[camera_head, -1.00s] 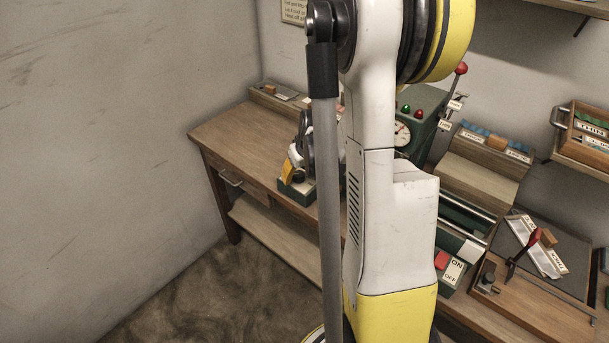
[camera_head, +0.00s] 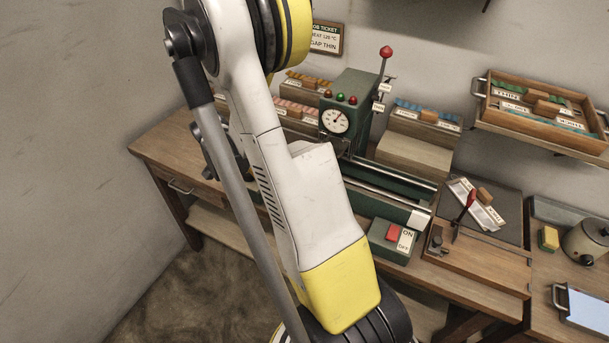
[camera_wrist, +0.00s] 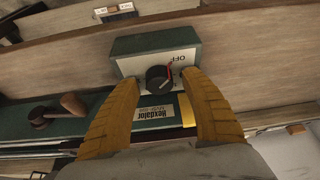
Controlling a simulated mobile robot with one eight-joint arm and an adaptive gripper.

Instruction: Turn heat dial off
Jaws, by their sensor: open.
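In the wrist view, a black round heat dial (camera_wrist: 158,79) sits on the pale front plate of a green box (camera_wrist: 124,45). A red mark by its upper right side lies close to the upside-down OFF lettering (camera_wrist: 177,60). My gripper (camera_wrist: 160,82) is open, with one yellow finger on each side of the dial. I cannot tell whether the fingertips touch it. In the head view, my own arm hides the gripper and the dial.
In the head view, the bench holds a green machine with a gauge (camera_head: 337,121), a red-knobbed lever (camera_head: 386,52), and an ON/OFF switch box (camera_head: 397,240).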

